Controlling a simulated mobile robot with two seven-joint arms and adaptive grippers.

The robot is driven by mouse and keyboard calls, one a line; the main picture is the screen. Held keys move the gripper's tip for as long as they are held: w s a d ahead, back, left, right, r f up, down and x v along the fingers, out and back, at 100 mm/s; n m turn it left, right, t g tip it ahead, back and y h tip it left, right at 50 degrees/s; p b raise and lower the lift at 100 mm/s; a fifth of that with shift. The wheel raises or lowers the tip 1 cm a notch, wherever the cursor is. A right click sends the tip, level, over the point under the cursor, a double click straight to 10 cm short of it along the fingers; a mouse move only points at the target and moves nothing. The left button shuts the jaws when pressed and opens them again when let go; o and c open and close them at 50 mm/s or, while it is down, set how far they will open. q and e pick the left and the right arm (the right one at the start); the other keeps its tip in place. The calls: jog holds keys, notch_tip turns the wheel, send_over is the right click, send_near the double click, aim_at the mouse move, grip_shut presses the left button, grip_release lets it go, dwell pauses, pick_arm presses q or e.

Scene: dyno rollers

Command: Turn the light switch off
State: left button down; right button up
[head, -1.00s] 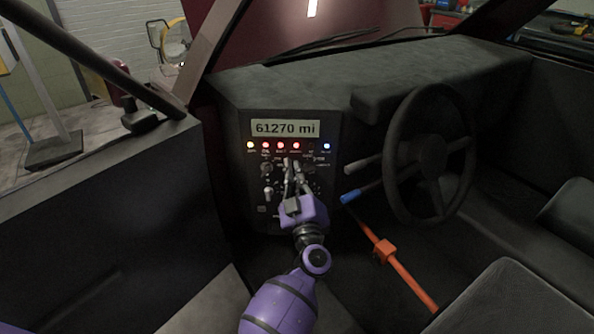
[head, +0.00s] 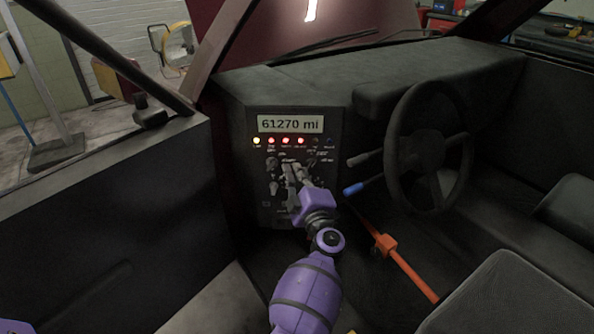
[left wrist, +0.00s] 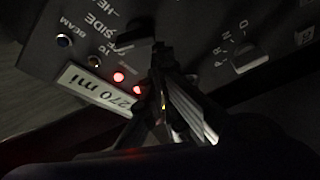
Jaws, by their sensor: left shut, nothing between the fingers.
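The light switch (head: 311,163) is a small dark knob at the upper right of the dashboard panel, below the row of lamps. In the left wrist view the dark knob (left wrist: 132,52) sits by the upside-down "SIDE" lettering, just left of the fingers. My left gripper (head: 288,170) is shut and empty in front of the panel, its tips left of and slightly below the knob. It also fills the middle of the left wrist view (left wrist: 163,62). I cannot tell whether the fingers touch the knob. My right gripper is not in view.
The panel (head: 247,165) has a mileage display (head: 290,124), one yellow and several red lit lamps, and a dark lamp (head: 329,143) at the right end. The steering wheel (head: 428,145) and blue-tipped stalk (head: 353,189) stand to the right. An orange bar (head: 412,272) slants below.

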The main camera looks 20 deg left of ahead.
pick_arm(q)
jog(key=shift+d+n, duration=0.1)
jog(key=shift+n, duration=0.5)
jog(key=shift+s+f+n+g+p, duration=0.15)
jog(key=shift+f+n+g+p, duration=0.25)
jog(key=shift+f+n, duration=0.4)
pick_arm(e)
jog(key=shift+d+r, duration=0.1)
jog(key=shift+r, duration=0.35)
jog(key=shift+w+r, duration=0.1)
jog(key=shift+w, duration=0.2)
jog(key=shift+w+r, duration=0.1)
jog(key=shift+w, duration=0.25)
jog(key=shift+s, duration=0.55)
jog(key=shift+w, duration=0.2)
